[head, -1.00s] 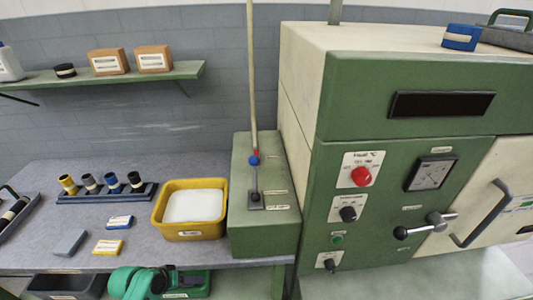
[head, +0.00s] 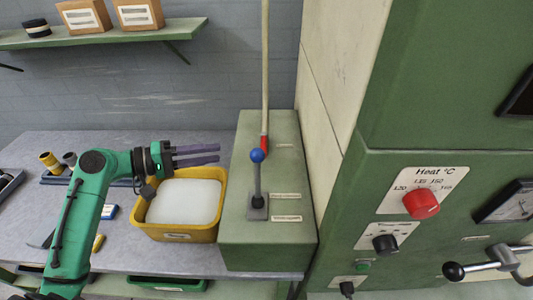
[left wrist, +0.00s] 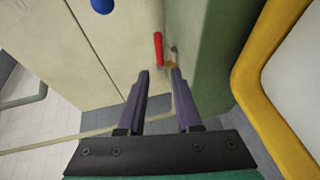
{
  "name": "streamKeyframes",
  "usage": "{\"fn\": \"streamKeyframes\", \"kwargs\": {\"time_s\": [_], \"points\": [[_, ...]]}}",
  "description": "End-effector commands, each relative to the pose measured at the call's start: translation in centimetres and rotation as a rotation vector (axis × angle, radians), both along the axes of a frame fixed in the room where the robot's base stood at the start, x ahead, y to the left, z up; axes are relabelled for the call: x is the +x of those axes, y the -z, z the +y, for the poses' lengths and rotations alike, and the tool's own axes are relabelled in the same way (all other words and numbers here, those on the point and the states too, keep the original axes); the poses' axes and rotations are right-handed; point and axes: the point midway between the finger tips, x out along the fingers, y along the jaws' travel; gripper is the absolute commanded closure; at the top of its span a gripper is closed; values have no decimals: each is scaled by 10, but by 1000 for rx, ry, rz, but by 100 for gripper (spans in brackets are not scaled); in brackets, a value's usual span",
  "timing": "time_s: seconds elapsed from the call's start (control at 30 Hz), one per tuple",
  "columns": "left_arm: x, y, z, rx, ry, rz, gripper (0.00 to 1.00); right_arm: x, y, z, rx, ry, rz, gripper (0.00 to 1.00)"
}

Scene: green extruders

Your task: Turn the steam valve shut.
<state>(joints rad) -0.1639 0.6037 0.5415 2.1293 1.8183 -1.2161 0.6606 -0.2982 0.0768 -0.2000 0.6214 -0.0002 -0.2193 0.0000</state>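A red handle (head: 264,143), which looks like the steam valve's, is at the foot of the pale upright pipe (head: 265,70), behind a blue-knobbed lever (head: 257,175) on the green box. In the left wrist view the red handle (left wrist: 158,48) stands beyond my fingertips, beside a small brass-coloured part (left wrist: 173,60). My left gripper (head: 218,154) is open and empty, above the back of the yellow tub, left of the lever and apart from the handle. In the left wrist view its two purple fingers (left wrist: 161,74) are spread with a gap. My right gripper is not in view.
The yellow tub (head: 178,237) with white contents stands on the bench against the green box (head: 262,250). The large green machine (head: 400,110) rises close on the right. A shelf (head: 130,36) with boxes hangs above.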

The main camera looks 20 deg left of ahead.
Motion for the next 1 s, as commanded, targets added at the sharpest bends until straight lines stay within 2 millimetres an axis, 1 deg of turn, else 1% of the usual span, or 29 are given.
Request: {"fn": "streamKeyframes", "kwargs": {"time_s": [0.03,0.17,0.27,0.5,0.63,0.7,0.8,1.0], "points": [[1,3,-1,-1,0,-1,67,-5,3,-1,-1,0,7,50],[9,0,-12,-2,2,-1,67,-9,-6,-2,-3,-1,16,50],[22,2,-29,-3,2,-1,67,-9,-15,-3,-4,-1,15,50],[61,13,-81,-4,1,-1,67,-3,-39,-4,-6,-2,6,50],[78,20,-102,-2,1,0,67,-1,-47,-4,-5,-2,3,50],[83,23,-109,-2,0,0,67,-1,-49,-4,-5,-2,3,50],[86,26,-114,1,0,0,67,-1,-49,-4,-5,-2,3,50],[87,28,-115,2,0,-1,67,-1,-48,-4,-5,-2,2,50]]}}
